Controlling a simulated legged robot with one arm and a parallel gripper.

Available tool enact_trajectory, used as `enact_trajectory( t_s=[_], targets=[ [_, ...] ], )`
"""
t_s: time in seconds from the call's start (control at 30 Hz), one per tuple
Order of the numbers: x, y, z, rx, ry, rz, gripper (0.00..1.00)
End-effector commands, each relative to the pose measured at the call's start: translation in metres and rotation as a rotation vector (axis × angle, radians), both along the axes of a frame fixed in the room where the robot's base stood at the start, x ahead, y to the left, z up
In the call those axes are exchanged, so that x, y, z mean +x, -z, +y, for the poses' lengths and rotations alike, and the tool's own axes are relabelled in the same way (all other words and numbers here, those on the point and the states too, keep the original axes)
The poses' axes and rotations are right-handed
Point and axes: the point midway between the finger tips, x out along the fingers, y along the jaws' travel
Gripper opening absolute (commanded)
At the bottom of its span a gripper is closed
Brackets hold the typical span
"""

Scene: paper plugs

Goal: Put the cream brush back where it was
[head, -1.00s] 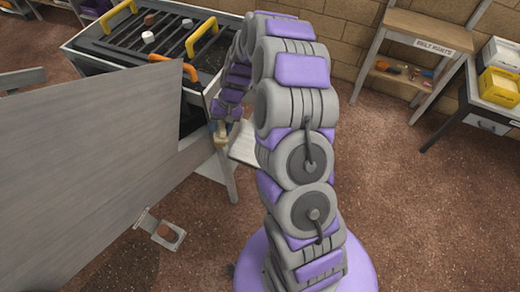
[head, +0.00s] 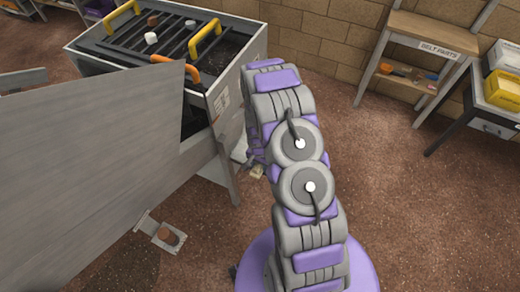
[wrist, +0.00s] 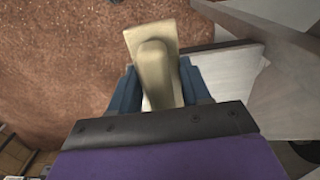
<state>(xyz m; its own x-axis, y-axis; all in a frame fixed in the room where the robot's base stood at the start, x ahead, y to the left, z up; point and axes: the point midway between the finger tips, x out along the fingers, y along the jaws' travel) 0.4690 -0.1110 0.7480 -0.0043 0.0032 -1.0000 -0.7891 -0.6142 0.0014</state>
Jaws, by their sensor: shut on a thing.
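The cream brush (wrist: 152,62) is between the blue fingers of my gripper (wrist: 160,84) in the wrist view, and the gripper is shut on it. The brush's broad flat end points away from the wrist, above the brown floor. In the head view a small cream part of the brush (head: 257,172) shows just left of my arm, low beside the grey machine. My arm hides most of the gripper there. I cannot tell where the brush was before.
A pale flat ledge (wrist: 228,72) lies close right of the brush. A large grey panel (head: 80,165) fills the left, and a bracket with a brown plug (head: 168,236) sticks out below it. A barred hopper (head: 150,45) stands behind. The floor at right is open.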

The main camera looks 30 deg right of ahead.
Motion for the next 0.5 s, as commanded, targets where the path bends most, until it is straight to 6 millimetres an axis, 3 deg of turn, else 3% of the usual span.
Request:
enact_trajectory(
  t_s=[0.2, 0.5],
  targets=[
    [0.04, 0.005, -0.021, -0.001, 0.0, -0.006, 0.19],
    [0.083, 0.01, -0.044, 0.0, 0.0, -0.004, 0.19]
  ],
)
